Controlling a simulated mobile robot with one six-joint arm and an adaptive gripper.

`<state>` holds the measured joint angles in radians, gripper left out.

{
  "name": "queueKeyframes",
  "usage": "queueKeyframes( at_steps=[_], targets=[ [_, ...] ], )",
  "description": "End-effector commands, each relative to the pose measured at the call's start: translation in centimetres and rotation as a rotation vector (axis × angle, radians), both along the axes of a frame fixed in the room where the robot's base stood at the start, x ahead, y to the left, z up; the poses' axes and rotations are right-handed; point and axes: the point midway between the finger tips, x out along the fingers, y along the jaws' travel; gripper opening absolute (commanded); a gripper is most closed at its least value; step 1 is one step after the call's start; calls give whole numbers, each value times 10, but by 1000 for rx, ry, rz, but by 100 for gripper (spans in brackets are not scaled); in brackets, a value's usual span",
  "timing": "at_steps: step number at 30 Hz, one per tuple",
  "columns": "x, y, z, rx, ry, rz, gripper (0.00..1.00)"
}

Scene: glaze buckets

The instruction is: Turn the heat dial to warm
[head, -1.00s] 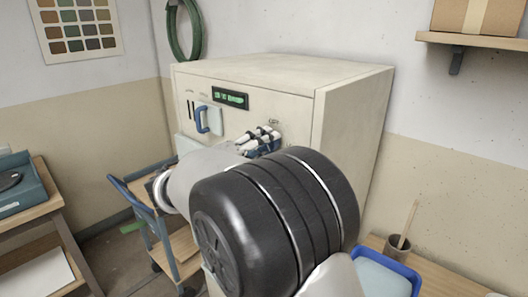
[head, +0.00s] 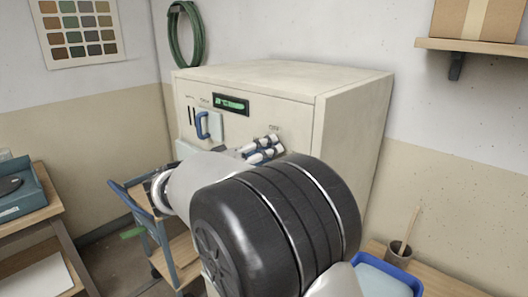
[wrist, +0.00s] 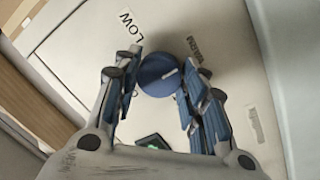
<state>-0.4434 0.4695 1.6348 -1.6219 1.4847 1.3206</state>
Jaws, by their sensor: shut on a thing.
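The mark points right and slightly up, toward the side of the WARM label (wrist: 200,57). The LOW label (wrist: 130,26) is above and left of the dial. My gripper (wrist: 163,72) has its blue-padded fingers on both sides of the dial and is shut on it. In the head view my gripper (head: 263,148) is at the front of the cream cabinet (head: 350,120), and the dial is hidden behind the fingers.
A green-lit display (head: 231,104) and a blue handle (head: 203,125) are on the cabinet front, left of my gripper. A blue-framed cart (head: 152,235) stands at lower left. A blue tray (head: 408,275) and a brown cup (head: 398,252) are on a table at lower right.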

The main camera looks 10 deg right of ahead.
Motion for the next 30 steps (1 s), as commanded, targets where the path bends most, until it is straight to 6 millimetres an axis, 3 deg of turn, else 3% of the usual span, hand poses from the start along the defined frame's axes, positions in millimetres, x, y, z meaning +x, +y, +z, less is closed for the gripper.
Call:
queueKeyframes(
  at_steps=[11, 12, 21, 30],
  targets=[
    [0, 0, -1, 3, -2, 0, 15],
    [0, 0, -1, 3, -2, 0, 41],
    [0, 0, 0, 1, -2, 0, 59],
    [0, 1, 0, 2, -1, 1, 59]
  ],
)
